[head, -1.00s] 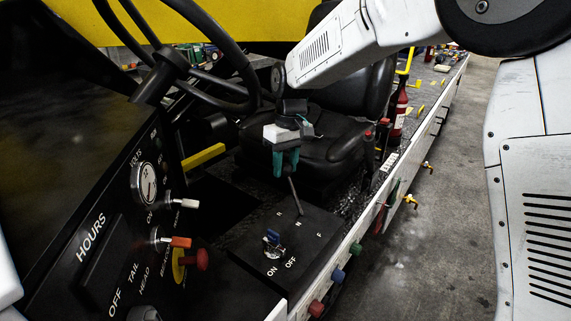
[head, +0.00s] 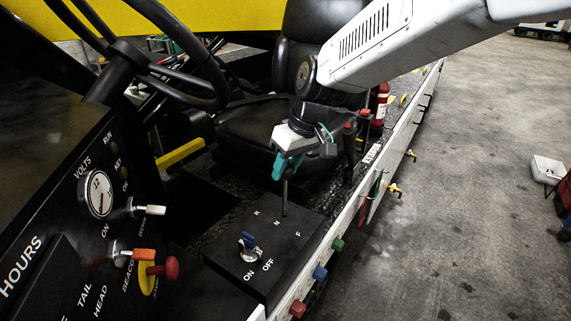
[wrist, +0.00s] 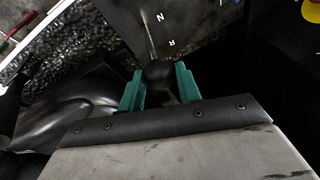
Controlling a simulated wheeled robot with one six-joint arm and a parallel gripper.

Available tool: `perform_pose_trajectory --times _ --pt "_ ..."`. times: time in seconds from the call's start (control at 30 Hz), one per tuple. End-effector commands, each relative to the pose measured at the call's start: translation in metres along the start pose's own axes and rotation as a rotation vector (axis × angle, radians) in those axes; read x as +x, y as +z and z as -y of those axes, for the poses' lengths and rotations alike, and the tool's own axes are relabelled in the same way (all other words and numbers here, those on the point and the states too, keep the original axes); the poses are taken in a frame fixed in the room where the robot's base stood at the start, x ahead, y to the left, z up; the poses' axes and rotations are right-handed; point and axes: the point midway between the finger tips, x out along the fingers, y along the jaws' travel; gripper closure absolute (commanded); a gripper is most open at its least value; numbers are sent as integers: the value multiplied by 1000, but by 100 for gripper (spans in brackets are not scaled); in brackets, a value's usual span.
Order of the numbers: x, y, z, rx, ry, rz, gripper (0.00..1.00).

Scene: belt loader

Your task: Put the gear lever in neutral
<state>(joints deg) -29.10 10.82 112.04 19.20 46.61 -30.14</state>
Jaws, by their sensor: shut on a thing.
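The gear lever (head: 285,196) is a thin dark rod rising from the black console (head: 310,237), which is marked R, N and F. It stands nearly upright beside the N in the head view. My gripper (head: 286,168) has teal fingers and is shut on the top of the gear lever from above. In the wrist view the lever's round black knob (wrist: 158,73) sits between the teal fingers of my gripper (wrist: 158,85). The rod runs from it toward the N and R marks. The lever's top is hidden in the head view.
A blue-tipped ON/OFF switch (head: 249,241) stands on the same console. A dash panel with a gauge (head: 97,194) and a red knob (head: 171,267) is at left, below the steering wheel (head: 205,88). The seat (head: 250,130) is behind my gripper. Open floor lies at right.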

Motion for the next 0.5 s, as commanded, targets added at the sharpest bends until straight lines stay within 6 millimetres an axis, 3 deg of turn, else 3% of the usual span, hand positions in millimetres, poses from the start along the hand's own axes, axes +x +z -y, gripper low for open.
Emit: perform_pose_trajectory --times 0.1,0.13,0.2,0.5 --pt "1 2 -1 1 0 5 100" --pt "1 2 -1 1 0 5 58" --pt "1 2 -1 1 0 5 45" --pt "-2 0 0 -1 0 3 45"
